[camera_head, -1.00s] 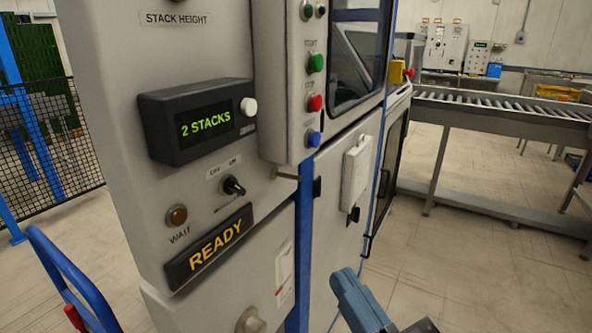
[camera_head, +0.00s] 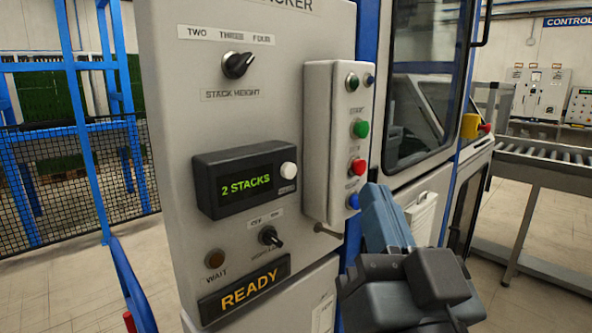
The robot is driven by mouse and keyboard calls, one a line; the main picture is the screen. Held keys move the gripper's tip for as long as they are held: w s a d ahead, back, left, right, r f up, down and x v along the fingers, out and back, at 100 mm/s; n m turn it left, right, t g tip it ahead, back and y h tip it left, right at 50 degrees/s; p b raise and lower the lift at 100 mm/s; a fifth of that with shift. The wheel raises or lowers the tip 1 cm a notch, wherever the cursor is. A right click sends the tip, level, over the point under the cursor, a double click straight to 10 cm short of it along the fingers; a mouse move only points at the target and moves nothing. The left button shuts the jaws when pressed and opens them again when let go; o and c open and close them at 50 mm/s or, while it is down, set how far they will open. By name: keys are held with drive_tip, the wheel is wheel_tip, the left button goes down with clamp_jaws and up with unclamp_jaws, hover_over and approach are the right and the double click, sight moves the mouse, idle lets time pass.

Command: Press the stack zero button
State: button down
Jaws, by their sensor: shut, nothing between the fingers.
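The counter box (camera_head: 245,182) on the grey stacker panel reads "2 STACKS" in green. A round white button (camera_head: 289,170) sits at the right end of its face, with a small label below that is too small to read. My gripper (camera_head: 380,198) is at the lower right, with blue-grey fingers pointing up, shut and empty. It is to the right of and below the white button, apart from it in the picture. It shows near the blue button at the foot of the control strip; I cannot tell if they touch.
The control strip (camera_head: 332,140) stands out from the panel, with a green button (camera_head: 360,129), red button (camera_head: 357,167) and blue button (camera_head: 353,201). A stack height knob (camera_head: 238,65) is above the counter box. A lower switch (camera_head: 270,237) and READY sign (camera_head: 245,290) are below.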

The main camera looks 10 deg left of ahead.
sight(289, 171)
drive_tip(key=w+a+b, duration=0.2)
drive_tip(key=w+a, duration=0.3)
drive_tip(key=a, duration=0.2)
drive_tip(key=shift+w, duration=0.2)
drive_tip(key=shift+w+a+b, duration=0.1)
drive_tip(key=shift+a+b, duration=0.05)
drive_tip(key=shift+b, duration=0.2)
idle(1.9)
drive_tip(key=shift+w+a, duration=0.2)
drive_tip(key=shift+w+a+b, duration=0.25)
drive_tip(key=shift+a+b, duration=0.05)
drive_tip(key=shift+b, duration=0.25)
idle(0.7)
drive_tip(key=shift+s, duration=0.1)
drive_tip(key=shift+s+d, duration=0.45)
drive_tip(key=shift+d, duration=0.2)
